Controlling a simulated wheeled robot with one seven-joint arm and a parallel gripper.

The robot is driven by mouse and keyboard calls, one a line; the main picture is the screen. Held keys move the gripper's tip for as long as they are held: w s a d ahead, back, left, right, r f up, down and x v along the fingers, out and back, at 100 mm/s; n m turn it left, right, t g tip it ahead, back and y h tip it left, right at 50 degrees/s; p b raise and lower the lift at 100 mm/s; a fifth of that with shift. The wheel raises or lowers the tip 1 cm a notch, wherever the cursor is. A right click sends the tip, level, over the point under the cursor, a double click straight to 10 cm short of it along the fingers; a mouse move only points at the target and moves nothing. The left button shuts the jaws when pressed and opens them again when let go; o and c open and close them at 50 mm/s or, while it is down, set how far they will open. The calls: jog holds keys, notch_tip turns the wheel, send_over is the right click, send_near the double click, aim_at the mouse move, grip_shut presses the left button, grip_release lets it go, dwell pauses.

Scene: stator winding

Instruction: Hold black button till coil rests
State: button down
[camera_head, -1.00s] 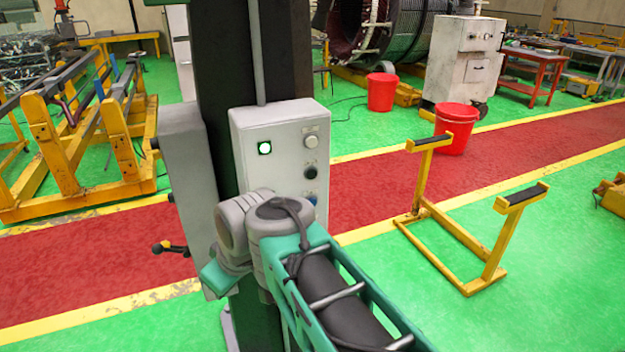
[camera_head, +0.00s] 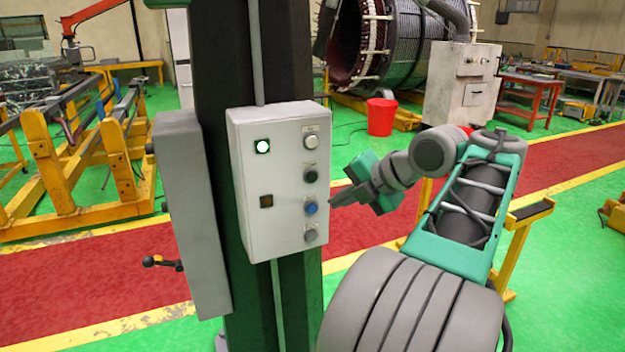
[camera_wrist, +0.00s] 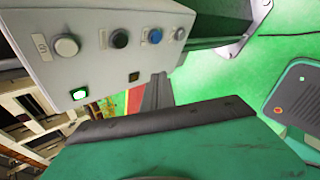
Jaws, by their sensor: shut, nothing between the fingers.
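The black button (camera_head: 310,174) is second from the top on a pale grey control box (camera_head: 252,222). It also shows in the wrist view (camera_wrist: 119,38). My gripper (camera_head: 333,201) is shut and empty, right of the box. In the head view its tip appears near the blue button (camera_head: 311,208), below the black one. In the wrist view the fingers (camera_wrist: 157,92) lie below the button row, seemingly apart from it. A white lamp with a green rim (camera_head: 262,146) is lit. I cannot make out a separate coil.
The box is on a dark column (camera_head: 255,60). A lever (camera_head: 162,262) sticks out at lower left. A yellow stand (camera_head: 517,245) is partly hidden behind my arm. A large wound stator (camera_head: 410,40) and a red bucket (camera_head: 381,117) are behind. A yellow rack (camera_head: 75,180) is left.

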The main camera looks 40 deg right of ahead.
aim_at(312, 177)
jog(key=shift+w+d+p, duration=0.3)
jog(key=shift+w+d, duration=0.1)
jog(key=shift+w, duration=1)
jog(key=shift+w+d+p, duration=0.3)
jog(key=shift+w+d, duration=0.1)
jog(key=shift+w, duration=1)
jog(key=shift+w+d+p, duration=0.3)
jog(key=shift+w+d, duration=0.1)
jog(key=shift+w, duration=1)
jog(key=shift+w+d, duration=0.15)
jog(key=shift+w, duration=0.25)
jog(key=shift+w+d, duration=0.1)
jog(key=shift+w, duration=0.25)
dwell(3.1)
